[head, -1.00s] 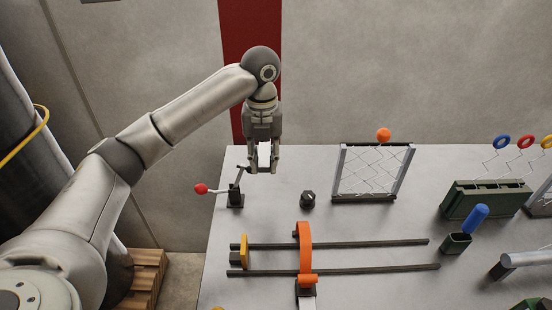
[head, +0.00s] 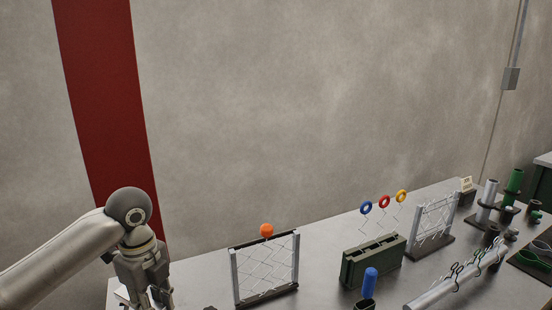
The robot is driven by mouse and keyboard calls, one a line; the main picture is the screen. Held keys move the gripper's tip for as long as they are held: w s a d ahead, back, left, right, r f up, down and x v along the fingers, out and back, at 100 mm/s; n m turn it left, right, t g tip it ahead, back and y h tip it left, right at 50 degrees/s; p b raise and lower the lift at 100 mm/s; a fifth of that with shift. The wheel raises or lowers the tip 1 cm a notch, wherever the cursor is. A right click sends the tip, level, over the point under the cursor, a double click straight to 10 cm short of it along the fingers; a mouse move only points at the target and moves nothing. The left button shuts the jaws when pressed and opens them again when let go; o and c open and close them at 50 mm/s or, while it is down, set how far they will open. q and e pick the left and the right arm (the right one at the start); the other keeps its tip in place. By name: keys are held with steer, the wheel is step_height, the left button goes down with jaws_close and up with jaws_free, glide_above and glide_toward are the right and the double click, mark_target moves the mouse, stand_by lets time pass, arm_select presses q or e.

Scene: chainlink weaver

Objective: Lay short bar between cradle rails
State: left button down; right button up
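My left gripper (head: 150,298) is at the lower left, above the table's far left part, with its tips close to the bottom edge of the picture. Its fingers look apart, and I see nothing between them. My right gripper is not in view. I cannot pick out a short bar or the cradle rails for sure. A silver tube (head: 430,293) with several dark hooks on it lies at the lower right, far from my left gripper.
A mesh frame (head: 265,268) with an orange ball (head: 266,231) stands right of my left gripper. Further right are a green slotted block (head: 372,262), a blue-handled tool (head: 369,282), coloured rings (head: 384,201), a second mesh frame (head: 432,225) and several green and silver cylinders (head: 513,182).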

arm_select(q)
steer(key=s+d+f+n, duration=0.2)
steer(key=s+n, duration=0.5)
steer(key=n, duration=0.4)
steer(key=s+d+f+n, duration=0.2)
steer(key=s+n, duration=0.5)
steer(key=n, duration=0.4)
steer(key=shift+d+f+n, duration=0.35)
steer(key=shift+d+n, duration=0.05)
steer(key=shift+d, duration=0.25)
